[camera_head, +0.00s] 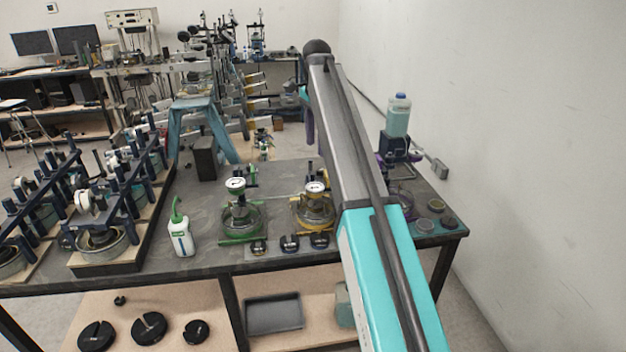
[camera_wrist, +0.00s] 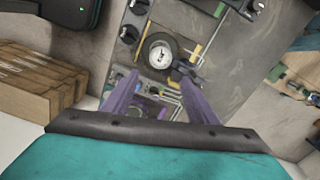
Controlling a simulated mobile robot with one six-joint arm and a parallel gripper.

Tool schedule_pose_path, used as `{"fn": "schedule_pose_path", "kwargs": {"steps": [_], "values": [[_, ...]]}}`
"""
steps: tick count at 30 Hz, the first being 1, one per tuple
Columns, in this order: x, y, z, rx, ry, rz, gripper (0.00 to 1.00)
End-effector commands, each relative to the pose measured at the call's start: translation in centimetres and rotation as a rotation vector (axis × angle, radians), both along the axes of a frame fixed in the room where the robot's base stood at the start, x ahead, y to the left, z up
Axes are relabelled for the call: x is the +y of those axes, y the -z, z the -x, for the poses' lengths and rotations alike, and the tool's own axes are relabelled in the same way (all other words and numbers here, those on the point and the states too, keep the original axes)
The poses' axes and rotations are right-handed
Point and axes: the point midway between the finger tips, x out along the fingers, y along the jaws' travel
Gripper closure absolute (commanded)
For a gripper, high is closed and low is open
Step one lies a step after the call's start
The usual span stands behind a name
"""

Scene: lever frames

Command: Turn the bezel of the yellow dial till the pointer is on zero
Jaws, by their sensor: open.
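The yellow dial (camera_head: 316,187) is a round white-faced gauge above a yellow-rimmed round base, on the dark bench in the head view. In the wrist view a white dial face (camera_wrist: 160,54) in a dark ring, with yellow bars beside it, lies just beyond my fingertips; it appears to be the yellow dial. Its pointer is too small to read against the zero. My gripper (camera_wrist: 159,77) has its two purple fingers apart with nothing between them. In the head view my arm hides most of it; one purple finger shows above and behind the dial.
A similar green dial (camera_head: 236,185) stands left of the yellow one. Black knobs (camera_head: 289,243) sit in front, a white bottle (camera_head: 180,232) at the left. A bottle of pale liquid (camera_head: 398,116) stands on a dark device at the right, near the wall.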

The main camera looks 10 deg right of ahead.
Motion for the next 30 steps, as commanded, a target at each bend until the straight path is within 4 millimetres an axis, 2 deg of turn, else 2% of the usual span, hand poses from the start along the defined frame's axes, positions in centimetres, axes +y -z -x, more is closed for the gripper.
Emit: {"fn": "schedule_pose_path", "kwargs": {"steps": [5,11,30], "values": [[0.4,0.2,0.0,0.000,-0.005,0.000,0.47],[0.5,1.4,0.1,0.000,-0.006,0.000,0.47],[0.7,9.2,0.1,0.002,-0.008,0.000,0.47]]}}
